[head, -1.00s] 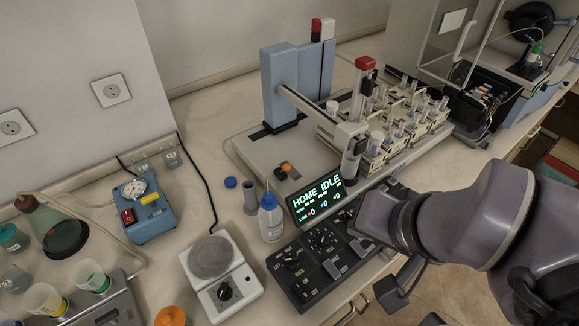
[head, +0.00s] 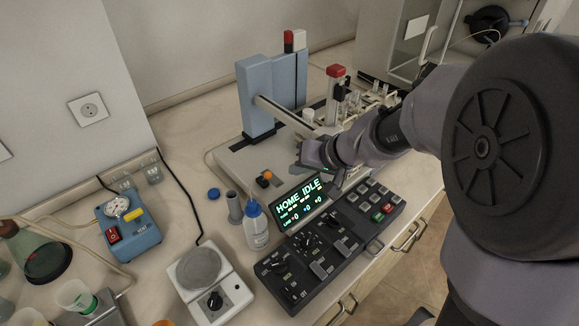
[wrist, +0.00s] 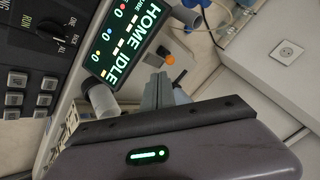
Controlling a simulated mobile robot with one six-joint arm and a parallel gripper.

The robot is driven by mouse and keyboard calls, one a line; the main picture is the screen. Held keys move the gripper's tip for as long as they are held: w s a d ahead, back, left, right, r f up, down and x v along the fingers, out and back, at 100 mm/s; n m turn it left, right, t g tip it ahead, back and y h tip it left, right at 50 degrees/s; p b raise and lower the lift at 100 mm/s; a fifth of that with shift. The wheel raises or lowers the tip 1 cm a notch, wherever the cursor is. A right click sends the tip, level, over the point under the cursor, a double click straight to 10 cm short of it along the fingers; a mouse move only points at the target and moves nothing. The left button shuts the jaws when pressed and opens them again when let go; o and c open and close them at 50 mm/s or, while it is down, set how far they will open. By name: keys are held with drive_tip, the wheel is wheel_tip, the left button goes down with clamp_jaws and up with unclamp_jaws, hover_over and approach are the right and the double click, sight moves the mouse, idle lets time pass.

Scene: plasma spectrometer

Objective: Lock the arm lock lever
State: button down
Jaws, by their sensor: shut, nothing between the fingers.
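I cannot tell for certain whether this is the arm lock lever. My gripper (head: 304,159) is shut and empty, just behind and above the display, to the right of the orange knob and apart from it. In the wrist view, the fingers (wrist: 159,88) point towards the knob area.
The lit display (head: 300,203) reads HOME IDLE behind the black control panel (head: 330,240). A blue-capped wash bottle (head: 255,226) stands left of the display, beside a grey cylinder (head: 234,207). Sample racks lie partly hidden behind my arm. A white stirrer (head: 207,285) stands in front left.

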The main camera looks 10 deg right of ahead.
sight(266, 178)
drive_tip(key=b+x, duration=0.2)
drive_tip(key=x, duration=0.6)
drive_tip(key=shift+w+a+f, duration=0.1)
drive_tip(key=shift+a+f, duration=0.1)
drive_tip(key=shift+f, duration=0.05)
drive_tip(key=shift+r, duration=0.1)
